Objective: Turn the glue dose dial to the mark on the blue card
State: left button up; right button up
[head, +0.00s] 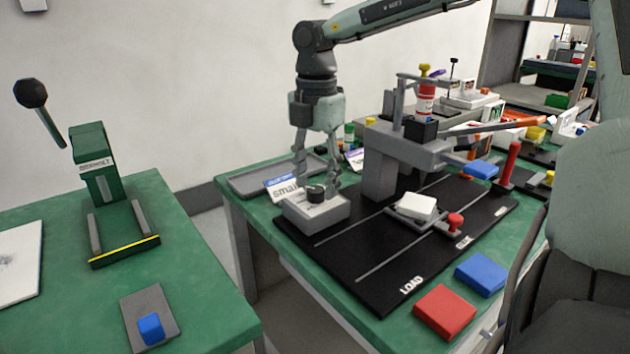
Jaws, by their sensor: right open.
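The glue dose dial is a dark round knob (315,194) on top of a light grey box (318,212) at the left end of the black board. My right gripper (316,184) points down over it with its fingers open. One finger is on each side of the knob; I cannot tell whether they touch it. A white card with a blue header (284,189) stands just behind the box at the left and reads "small" in part. A finger and the box cover some of it. The marks around the dial are too small to read. My left gripper is out of view.
A grey press-like stand (400,150) with a red and white bottle (425,100) rises right of the dial. Red (444,312) and blue (482,274) pads lie in front. A purple-headed card (354,159) stands behind.

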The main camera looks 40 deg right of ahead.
jog(key=shift+f, duration=0.55)
grip_shut()
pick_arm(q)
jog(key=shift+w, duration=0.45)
